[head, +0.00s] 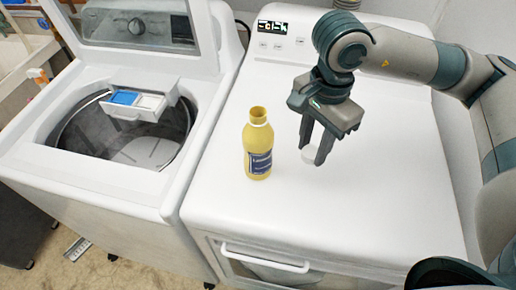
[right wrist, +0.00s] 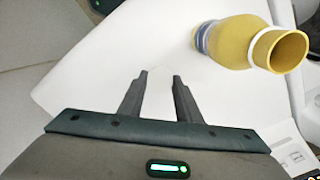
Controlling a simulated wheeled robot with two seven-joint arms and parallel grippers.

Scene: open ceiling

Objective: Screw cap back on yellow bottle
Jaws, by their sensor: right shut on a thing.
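The yellow bottle (head: 258,145) stands upright on top of the white dryer, its mouth open and uncapped. It has a blue label. In the right wrist view the bottle (right wrist: 235,42) is at the upper right, with its open mouth facing the camera. My right gripper (head: 314,156) points down just right of the bottle, apart from it, and is shut on a small white cap (head: 308,154). The pale cap (right wrist: 158,78) also shows between the fingertips in the right wrist view, hard to tell from the white surface. My left gripper is not in view.
The dryer top (head: 350,210) is clear around the bottle. A washing machine (head: 185,190) with its lid raised stands to the left, its tub open and a detergent drawer (head: 137,104) over it. The control panel (head: 280,42) stands at the dryer's back.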

